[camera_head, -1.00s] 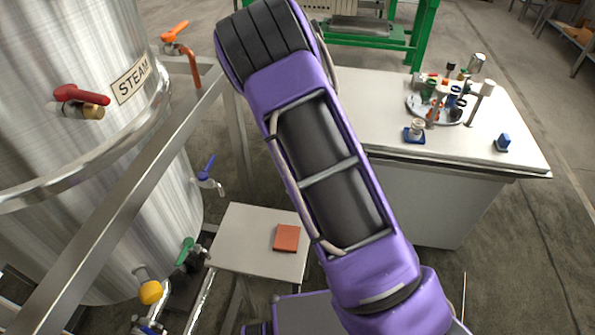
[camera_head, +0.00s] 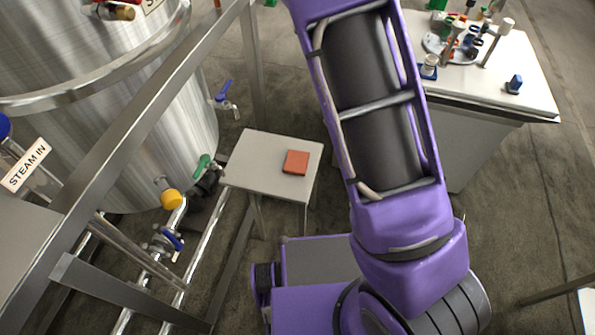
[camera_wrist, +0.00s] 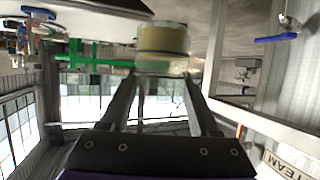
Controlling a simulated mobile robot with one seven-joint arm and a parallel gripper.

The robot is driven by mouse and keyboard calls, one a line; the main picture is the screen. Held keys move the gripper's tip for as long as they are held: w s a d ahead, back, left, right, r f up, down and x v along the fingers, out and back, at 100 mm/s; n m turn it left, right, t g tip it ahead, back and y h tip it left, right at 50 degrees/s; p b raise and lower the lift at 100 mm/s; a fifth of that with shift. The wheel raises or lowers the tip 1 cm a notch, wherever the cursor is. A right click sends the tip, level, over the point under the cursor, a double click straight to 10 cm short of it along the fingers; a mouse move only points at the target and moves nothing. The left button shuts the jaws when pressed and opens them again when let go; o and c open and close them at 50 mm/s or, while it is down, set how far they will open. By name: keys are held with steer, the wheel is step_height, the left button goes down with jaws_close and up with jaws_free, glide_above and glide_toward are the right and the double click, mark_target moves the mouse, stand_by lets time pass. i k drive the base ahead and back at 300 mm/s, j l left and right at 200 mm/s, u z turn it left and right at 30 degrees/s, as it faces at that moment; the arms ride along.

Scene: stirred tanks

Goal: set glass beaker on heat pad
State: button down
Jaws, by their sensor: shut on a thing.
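The heat pad is likely the flat orange-brown square (camera_head: 295,162) on the small light grey table (camera_head: 250,178) beside the steel tank in the head view. Nothing stands on it. The glass beaker (camera_wrist: 163,42), with yellowish contents, is in the wrist view between the fingertips of my gripper (camera_wrist: 165,72). My gripper is shut on the beaker. The wrist picture looks turned upside down. The head view shows my purple arm but neither my gripper nor the beaker, so their distance from the pad cannot be told.
The steel tank (camera_head: 110,120) and a metal rail (camera_head: 150,105) stand left of the small table. Valves, including a blue-handled one (camera_head: 226,98), stick out near it.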

mark_target(299, 154)
steer(key=k+u, duration=0.35)
steer(key=u, duration=1.2)
steer(key=i+l, duration=0.1)
steer(key=l, duration=1.65)
steer(key=i+u, duration=0.05)
steer(key=i, duration=0.05)
